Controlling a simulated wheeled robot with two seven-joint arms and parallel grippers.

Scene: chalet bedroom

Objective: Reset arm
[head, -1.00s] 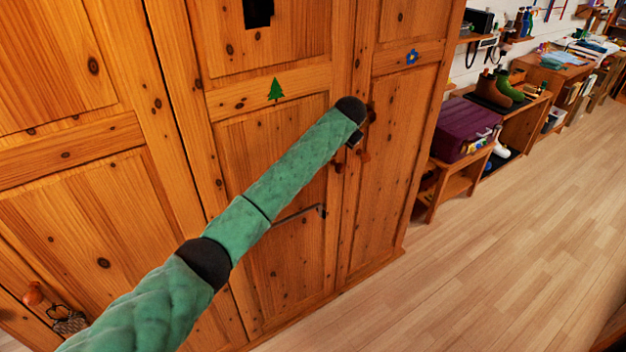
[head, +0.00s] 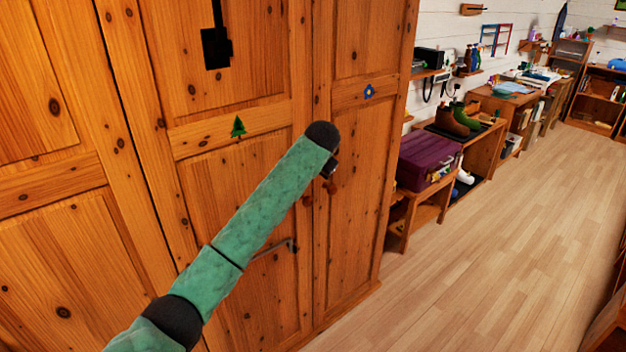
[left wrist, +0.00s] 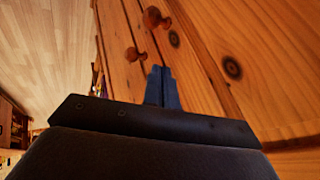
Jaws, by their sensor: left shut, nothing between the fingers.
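My left arm is stretched up and forward in the head view, in front of the wooden wardrobe (head: 352,180). Its gripper end is mostly hidden behind the dark wrist cap in that view. In the left wrist view my left gripper (left wrist: 162,72) is shut, its two fingers together with nothing between them. The fingertips are near the wardrobe doors and two round wooden knobs (left wrist: 153,17), (left wrist: 132,54); I cannot tell the exact gap. My right gripper is not in view.
A purple case (head: 428,160) sits on a low wooden stand right of the wardrobe. Boots (head: 455,118) stand on a bench behind it. The wooden floor (head: 470,260) at the right is clear.

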